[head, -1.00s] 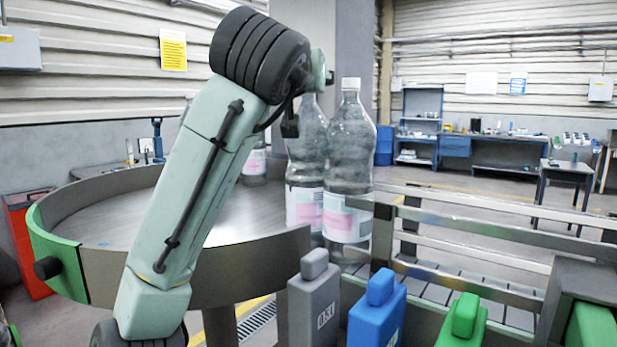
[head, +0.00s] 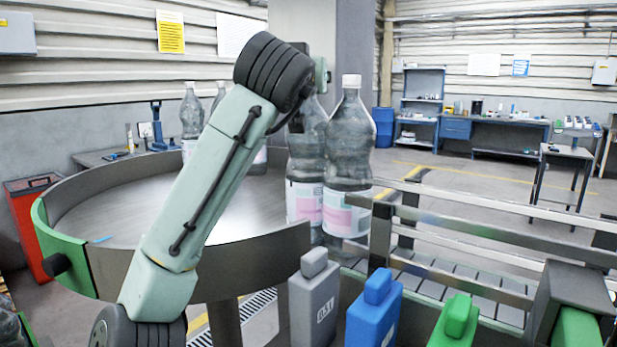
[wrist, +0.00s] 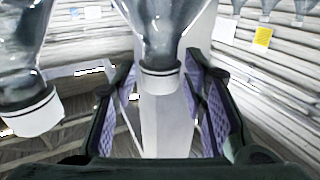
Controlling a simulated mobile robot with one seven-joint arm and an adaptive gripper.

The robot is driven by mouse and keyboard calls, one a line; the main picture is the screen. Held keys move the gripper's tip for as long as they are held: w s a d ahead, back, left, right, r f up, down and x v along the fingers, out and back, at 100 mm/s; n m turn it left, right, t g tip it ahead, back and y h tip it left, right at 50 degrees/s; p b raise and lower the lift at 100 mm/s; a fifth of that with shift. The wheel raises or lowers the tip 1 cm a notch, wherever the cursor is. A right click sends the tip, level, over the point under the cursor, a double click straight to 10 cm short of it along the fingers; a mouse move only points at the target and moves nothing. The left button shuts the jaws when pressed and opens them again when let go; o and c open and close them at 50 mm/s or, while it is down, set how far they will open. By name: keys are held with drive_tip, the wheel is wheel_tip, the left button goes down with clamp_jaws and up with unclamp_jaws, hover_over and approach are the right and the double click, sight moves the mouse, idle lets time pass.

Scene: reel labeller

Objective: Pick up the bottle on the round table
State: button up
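Two clear bottles with white caps and pink-and-white labels stand close together at the right edge of the round table (head: 130,215), by the rail. The nearer right bottle (head: 347,150) is fully in view; the left bottle (head: 307,160) is partly hidden by my arm and the right bottle. In the wrist view, which appears upside down, my gripper (wrist: 161,62) is open. The capped neck of one bottle (wrist: 160,78) shows between or just beyond the fingertips; I cannot tell contact. The other bottle (wrist: 30,110) is outside the fingers at the left. More bottles (head: 192,118) stand farther back.
A railed conveyor (head: 450,275) runs right from the table. Grey (head: 314,300), blue (head: 374,310) and green (head: 455,322) blocky containers stand in front. A red bin (head: 30,225) is at the left. The table's middle is bare.

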clamp_jaws()
idle(0.7)
drive_tip(key=shift+r, duration=0.2)
